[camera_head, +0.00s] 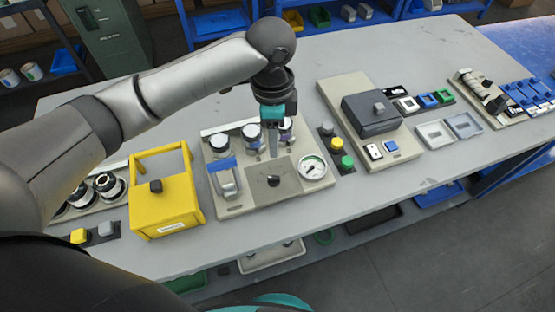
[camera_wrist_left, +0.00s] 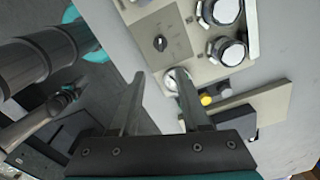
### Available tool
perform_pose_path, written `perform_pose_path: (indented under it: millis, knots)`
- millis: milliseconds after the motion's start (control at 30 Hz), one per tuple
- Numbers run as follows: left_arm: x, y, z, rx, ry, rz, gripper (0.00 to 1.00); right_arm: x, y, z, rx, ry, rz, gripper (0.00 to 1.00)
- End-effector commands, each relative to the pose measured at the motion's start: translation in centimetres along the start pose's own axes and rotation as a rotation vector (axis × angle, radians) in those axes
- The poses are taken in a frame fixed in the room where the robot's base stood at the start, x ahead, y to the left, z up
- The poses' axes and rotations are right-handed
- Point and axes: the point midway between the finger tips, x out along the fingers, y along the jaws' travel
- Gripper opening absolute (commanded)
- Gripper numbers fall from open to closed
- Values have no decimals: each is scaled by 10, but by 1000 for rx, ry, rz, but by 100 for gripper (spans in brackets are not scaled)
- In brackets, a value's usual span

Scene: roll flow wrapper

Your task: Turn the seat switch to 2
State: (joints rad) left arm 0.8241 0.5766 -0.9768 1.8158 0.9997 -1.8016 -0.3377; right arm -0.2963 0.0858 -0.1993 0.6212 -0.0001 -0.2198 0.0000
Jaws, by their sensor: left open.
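The seat switch looks to be the small black knob (camera_head: 273,181) on a dark grey square plate, on the front of a beige panel (camera_head: 235,208). In the left wrist view the knob (camera_wrist_left: 160,43) lies beyond the fingertips, apart from them. The marks around it are too small to read, so its setting cannot be told. My left gripper (camera_head: 273,150) points down above the panel, behind the knob in the head view. In the left wrist view my left gripper (camera_wrist_left: 160,76) has its two fingers apart with nothing held. My right gripper is not in view.
A round white gauge (camera_head: 312,167) sits right of the knob, and a blue-topped clear part (camera_head: 224,178) left. White-topped cylinders (camera_head: 222,143) stand behind. A yellow frame (camera_head: 165,205) stands left of the panel; a dark box (camera_head: 371,113) is on the right. The table's front edge is near.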

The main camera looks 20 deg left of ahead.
Motion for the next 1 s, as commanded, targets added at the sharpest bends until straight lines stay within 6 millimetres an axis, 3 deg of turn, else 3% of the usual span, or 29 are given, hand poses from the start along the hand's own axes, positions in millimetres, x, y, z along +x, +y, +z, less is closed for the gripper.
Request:
perform_pose_path:
  millis: [100, 233, 700, 1000]
  knots:
    - [0, -1, 3, 10, -14, 3, 46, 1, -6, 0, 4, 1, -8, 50]
    - [14, 0, 4, 9, -15, 6, 46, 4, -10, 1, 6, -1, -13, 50]
    - [113, 0, 4, 9, -13, 4, 46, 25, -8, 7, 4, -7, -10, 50]
    - [147, 0, 4, 9, -12, 2, 46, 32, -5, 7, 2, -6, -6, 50]
